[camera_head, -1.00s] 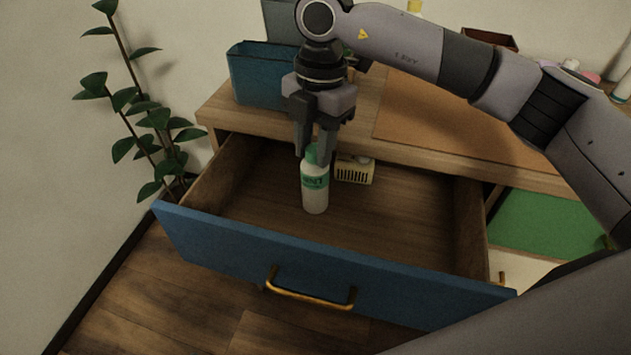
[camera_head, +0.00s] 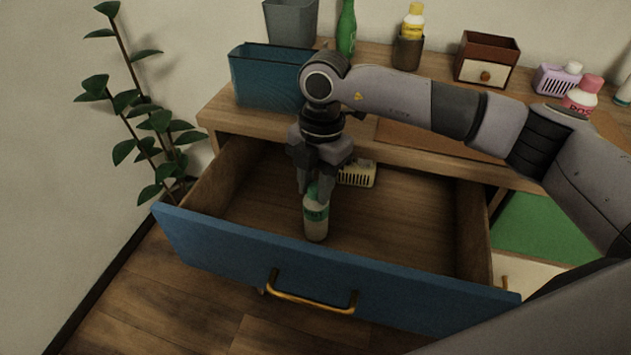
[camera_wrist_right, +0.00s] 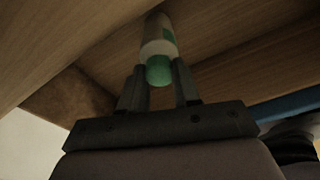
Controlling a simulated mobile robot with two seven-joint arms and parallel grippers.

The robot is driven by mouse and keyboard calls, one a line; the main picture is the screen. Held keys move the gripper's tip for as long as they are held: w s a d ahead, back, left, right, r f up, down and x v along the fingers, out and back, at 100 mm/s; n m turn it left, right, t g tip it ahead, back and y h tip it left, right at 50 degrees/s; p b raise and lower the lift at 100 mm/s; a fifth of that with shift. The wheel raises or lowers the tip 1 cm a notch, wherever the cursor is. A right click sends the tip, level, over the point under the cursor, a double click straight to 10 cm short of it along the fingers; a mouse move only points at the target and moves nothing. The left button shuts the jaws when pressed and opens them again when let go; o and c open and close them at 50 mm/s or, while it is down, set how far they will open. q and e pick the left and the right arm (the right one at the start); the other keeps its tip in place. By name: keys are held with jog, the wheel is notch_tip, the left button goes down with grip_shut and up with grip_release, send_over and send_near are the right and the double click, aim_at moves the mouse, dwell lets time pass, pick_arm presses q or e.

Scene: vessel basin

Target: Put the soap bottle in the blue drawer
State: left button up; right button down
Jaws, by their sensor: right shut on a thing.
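The soap bottle (camera_head: 316,223) is white with a green cap and label, and it is upright inside the open blue drawer (camera_head: 330,270). My right gripper (camera_head: 315,190) points down from above and is shut on the bottle near its green cap. In the right wrist view the bottle (camera_wrist_right: 156,45) shows between the two fingers of the gripper (camera_wrist_right: 160,88), with the drawer's wooden inside beyond it. Whether the bottle's base touches the drawer floor I cannot tell. My left gripper is not in view.
A cream slotted box (camera_head: 356,174) lies in the drawer behind the bottle. The drawer's right half is clear. On the desktop stand a blue bin (camera_head: 268,78), a green bottle (camera_head: 346,30), a small wooden drawer box (camera_head: 487,60) and a pink bottle (camera_head: 582,95). A plant (camera_head: 150,120) stands at left.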

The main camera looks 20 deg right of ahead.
jog(key=c, duration=0.8)
grip_release()
notch_tip(320, 180, up, 12)
jog(key=d, duration=0.1)
jog(key=shift+w+p, duration=0.4)
jog(key=shift+p, duration=0.05)
jog(key=shift+r, duration=0.1)
